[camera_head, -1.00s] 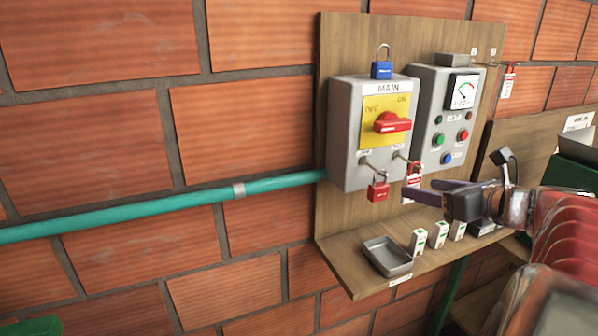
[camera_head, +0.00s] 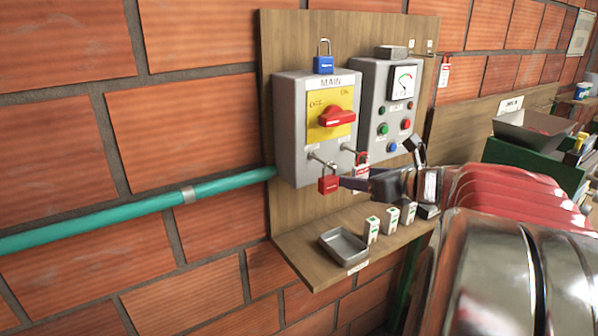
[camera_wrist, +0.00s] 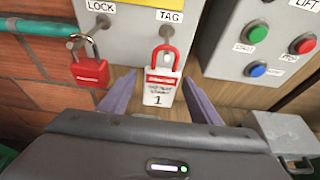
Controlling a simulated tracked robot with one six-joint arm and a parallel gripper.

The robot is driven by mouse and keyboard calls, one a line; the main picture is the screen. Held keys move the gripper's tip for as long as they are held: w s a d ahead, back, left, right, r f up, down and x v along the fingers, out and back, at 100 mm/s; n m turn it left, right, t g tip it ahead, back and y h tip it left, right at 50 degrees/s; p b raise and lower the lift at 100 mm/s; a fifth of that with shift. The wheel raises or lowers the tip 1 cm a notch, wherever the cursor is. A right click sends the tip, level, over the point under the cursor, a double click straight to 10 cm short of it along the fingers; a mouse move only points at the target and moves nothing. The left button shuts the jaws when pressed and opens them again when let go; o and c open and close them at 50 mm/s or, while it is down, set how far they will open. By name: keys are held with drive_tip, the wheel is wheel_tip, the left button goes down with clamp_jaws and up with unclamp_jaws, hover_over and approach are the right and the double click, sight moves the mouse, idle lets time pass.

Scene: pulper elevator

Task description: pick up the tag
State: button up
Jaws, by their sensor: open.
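The tag (camera_wrist: 160,88) is a white card with a red top band, a red loop and the number 1. It hangs from a hook below the TAG label on the grey MAIN box (camera_head: 287,130). In the head view the tag (camera_head: 361,170) is partly hidden by my gripper. My gripper (camera_wrist: 161,98) is open, with one purple finger on each side of the tag in the wrist view. I cannot tell whether either finger touches it. A red padlock (camera_wrist: 88,70) hangs on the LOCK hook to the left, and also shows in the head view (camera_head: 328,184).
A blue padlock (camera_head: 323,64) stands on top of the MAIN box. A grey button panel (camera_head: 368,110) is at its right. Below, a wooden shelf (camera_head: 300,262) carries a metal tray (camera_head: 343,244) and several small white-green blocks.

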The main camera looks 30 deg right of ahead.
drive_tip(key=shift+c, duration=0.4)
drive_tip(key=c, duration=1.1)
drive_tip(key=shift+r, duration=0.15)
drive_tip(key=shift+c, duration=0.2)
drive_tip(key=shift+r, duration=0.3)
drive_tip(key=s, duration=1.8)
drive_tip(key=shift+d+r, duration=0.3)
drive_tip(key=shift+r, duration=0.05)
drive_tip(key=shift+s, duration=0.15)
